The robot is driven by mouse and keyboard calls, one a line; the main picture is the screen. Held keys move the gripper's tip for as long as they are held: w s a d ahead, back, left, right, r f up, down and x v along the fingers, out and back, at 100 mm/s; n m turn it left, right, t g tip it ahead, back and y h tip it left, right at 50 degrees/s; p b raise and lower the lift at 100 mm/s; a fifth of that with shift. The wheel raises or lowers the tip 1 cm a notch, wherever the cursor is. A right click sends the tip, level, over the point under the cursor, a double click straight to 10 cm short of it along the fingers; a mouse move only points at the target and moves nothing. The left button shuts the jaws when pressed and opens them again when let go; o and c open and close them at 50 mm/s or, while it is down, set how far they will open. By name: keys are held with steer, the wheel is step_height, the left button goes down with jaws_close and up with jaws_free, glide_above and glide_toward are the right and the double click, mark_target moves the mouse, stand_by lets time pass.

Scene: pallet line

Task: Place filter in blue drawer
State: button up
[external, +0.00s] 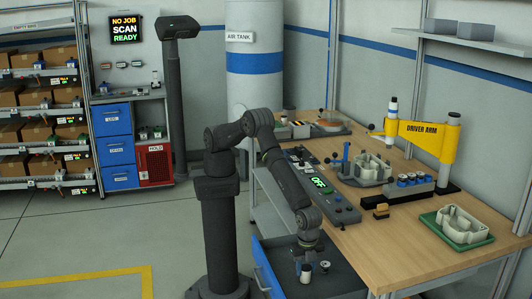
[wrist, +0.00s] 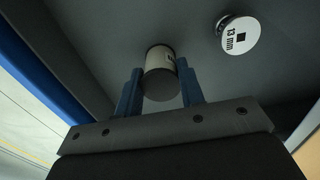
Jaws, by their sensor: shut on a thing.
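The blue drawer (external: 266,284) is pulled out under the bench, and its grey floor shows. In the wrist view its blue front (wrist: 50,68) runs along the left. My gripper (external: 306,256) is low inside the drawer. Its two blue fingers (wrist: 160,85) are shut on a short white cylinder with a dark grey end, which I take for the filter (wrist: 160,60). The filter also shows below my gripper in the external view (external: 305,273). It is at or just above the drawer floor; I cannot tell if it touches.
A second short cylinder marked "13 mm" (wrist: 238,36) stands in the drawer, apart from the held one. The wooden bench top (external: 400,235) is beside the drawer, with a green tray (external: 485,240) and a yellow driver arm (external: 420,140). Drawer floor around both cylinders is clear.

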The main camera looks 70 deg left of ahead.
mark_target(306, 267)
steer(key=o, duration=1)
steer(key=shift+c, duration=0.2)
step_height(306, 267, up, 12)
steer(key=shift+r, duration=0.1)
step_height(306, 267, down, 13)
steer(key=shift+r, duration=2.2)
